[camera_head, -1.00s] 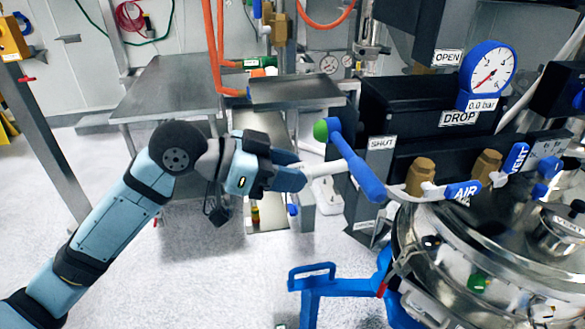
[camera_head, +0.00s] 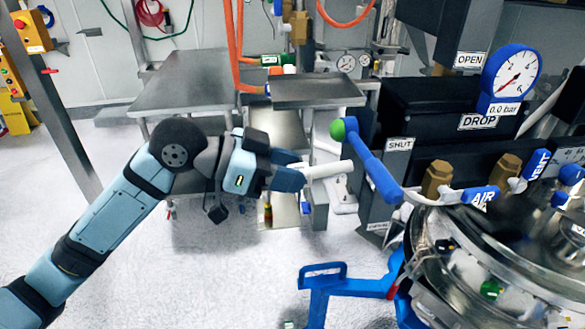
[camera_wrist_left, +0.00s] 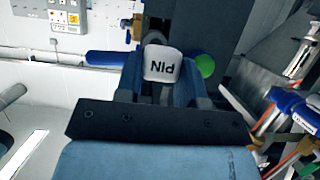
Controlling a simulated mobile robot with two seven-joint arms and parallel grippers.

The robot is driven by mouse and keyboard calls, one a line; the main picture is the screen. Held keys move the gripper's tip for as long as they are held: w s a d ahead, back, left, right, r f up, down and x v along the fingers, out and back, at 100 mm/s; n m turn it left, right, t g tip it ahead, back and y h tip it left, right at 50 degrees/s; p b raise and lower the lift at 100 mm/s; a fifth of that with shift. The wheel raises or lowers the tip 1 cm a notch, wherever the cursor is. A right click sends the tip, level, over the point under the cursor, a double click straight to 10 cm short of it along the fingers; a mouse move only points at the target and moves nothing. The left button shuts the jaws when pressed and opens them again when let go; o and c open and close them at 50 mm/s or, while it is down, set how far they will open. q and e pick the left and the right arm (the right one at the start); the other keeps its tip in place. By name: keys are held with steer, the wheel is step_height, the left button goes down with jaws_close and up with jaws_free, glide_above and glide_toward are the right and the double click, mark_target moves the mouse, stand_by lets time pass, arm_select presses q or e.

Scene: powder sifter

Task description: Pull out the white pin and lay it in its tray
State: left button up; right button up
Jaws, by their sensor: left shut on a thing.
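The white pin (camera_head: 328,169) is a short white rod, held nearly level in the middle of the head view. My left gripper (camera_head: 290,174) is shut on its left end. The pin's right end shows free in the picture, a little left of the blue lever (camera_head: 375,172) with the green knob (camera_head: 338,130). In the left wrist view the pin's labelled white head (camera_wrist_left: 162,64) sits between the fingers, its lettering upside down. I cannot make out the pin's tray for certain. My right gripper is not in view.
Steel tables (camera_head: 190,80) and a smaller steel top (camera_head: 315,92) stand behind the gripper. The sifter's round metal vessel (camera_head: 480,260) and blue valve handles (camera_head: 480,196) are at the right. A blue bracket (camera_head: 325,285) is at front. Floor at left is clear.

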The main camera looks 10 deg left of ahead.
arm_select(q)
steer(key=shift+s+a, duration=0.2)
steer(key=shift+a, duration=0.3)
steer(key=shift+s+a, duration=0.15)
steer(key=shift+a, duration=0.3)
steer(key=a, duration=0.2)
steer(key=s+a, duration=0.1)
steer(key=a, duration=0.2)
steer(key=shift+s+a+b, duration=0.3)
steer(key=shift+s+a, duration=0.05)
steer(key=shift+s, duration=0.05)
stand_by(0.6)
